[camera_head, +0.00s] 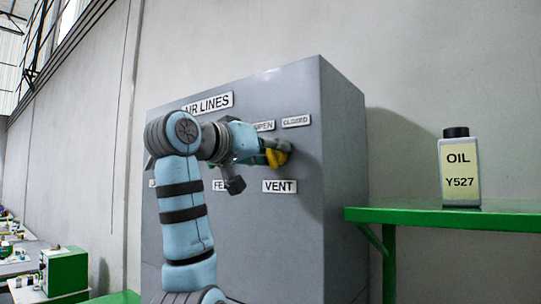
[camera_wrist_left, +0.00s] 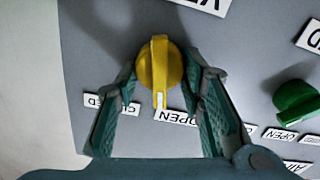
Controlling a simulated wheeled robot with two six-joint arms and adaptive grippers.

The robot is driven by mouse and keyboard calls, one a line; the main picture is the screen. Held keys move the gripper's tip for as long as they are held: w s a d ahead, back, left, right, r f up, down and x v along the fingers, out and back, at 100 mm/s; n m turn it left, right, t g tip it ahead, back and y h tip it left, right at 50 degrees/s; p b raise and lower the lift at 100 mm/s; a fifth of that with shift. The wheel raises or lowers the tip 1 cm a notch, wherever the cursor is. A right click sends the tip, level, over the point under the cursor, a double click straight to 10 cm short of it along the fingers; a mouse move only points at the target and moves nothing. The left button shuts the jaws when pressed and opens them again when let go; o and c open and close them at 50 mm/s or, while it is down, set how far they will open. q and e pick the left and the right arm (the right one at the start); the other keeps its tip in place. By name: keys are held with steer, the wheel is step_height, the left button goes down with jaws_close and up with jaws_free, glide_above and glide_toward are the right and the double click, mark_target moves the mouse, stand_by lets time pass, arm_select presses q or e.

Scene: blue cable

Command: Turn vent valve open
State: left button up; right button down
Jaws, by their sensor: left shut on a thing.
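The yellow vent valve knob (camera_head: 278,156) is on the front of the grey panel, above the VENT label (camera_head: 280,186) and below the OPEN (camera_head: 263,126) and CLOSED (camera_head: 296,121) labels. My left gripper (camera_head: 268,149) reaches it from the left and partly hides it. In the left wrist view, which shows the labels upside down, the left gripper (camera_wrist_left: 163,72) has a finger on each side of the yellow knob (camera_wrist_left: 160,62) and is shut on it. The knob's white-tipped handle points at the near end of the OPEN label (camera_wrist_left: 178,117), beside the CLOSED label (camera_wrist_left: 112,104). My right gripper is out of view.
A green knob (camera_wrist_left: 296,103) sits beside the yellow one on the grey panel (camera_head: 290,235). A green shelf (camera_head: 440,217) with an oil bottle (camera_head: 459,168) is to the right. My left arm hides much of the panel's left side.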

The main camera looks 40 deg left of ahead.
arm_select(q)
steer(key=n, duration=0.2)
steer(key=n+b, duration=0.1)
steer(key=n, duration=0.2)
steer(key=shift+a+f+n+b, duration=0.15)
steer(key=shift+f+n+b, duration=0.1)
steer(key=shift+n+b, duration=0.15)
stand_by(0.3)
steer(key=o, duration=1.1)
steer(key=shift+s+r, duration=0.1)
steer(key=s, duration=0.7)
steer(key=shift+s, duration=0.2)
steer(key=shift+w, duration=0.1)
